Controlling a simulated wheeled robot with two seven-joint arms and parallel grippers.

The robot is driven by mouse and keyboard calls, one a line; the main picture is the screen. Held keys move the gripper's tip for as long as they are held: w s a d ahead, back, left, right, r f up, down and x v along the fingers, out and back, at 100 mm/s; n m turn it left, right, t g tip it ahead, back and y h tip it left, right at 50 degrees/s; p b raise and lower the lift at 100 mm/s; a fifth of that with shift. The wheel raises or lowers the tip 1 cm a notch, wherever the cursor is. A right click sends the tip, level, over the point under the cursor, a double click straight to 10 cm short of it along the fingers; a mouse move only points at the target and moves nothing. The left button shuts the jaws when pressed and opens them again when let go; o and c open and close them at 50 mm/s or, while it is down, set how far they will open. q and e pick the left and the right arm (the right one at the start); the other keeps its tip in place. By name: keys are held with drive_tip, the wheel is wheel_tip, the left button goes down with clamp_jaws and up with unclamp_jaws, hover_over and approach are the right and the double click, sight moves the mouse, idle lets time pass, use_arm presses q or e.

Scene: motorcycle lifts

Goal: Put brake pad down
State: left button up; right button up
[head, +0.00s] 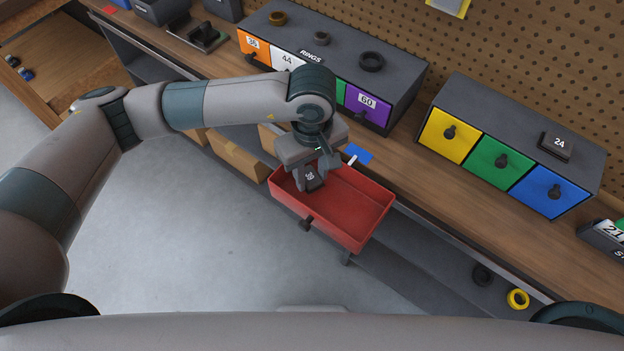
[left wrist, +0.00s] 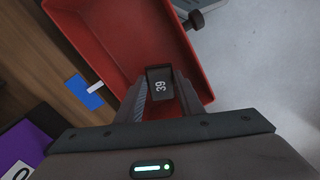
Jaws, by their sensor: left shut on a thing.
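The brake pad (head: 311,179) is a small dark block marked 39. My left gripper (head: 315,175) is shut on it and points down over the left part of a red open drawer or tray (head: 352,236). In the left wrist view the brake pad (left wrist: 160,83) sits between the two fingers (left wrist: 160,95), with the red tray (left wrist: 112,30) behind it. The tray shows no other contents. I cannot tell whether the pad touches the tray floor. My right gripper is not in view.
A workbench (head: 415,190) runs behind the tray, with a drawer unit labelled RINGS (head: 330,60) and a second unit with yellow, green and blue drawers (head: 480,110). A blue card (head: 358,154) lies near the tray.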

sight(312, 179)
use_arm(q)
drive_tip(key=shift+f, duration=0.1)
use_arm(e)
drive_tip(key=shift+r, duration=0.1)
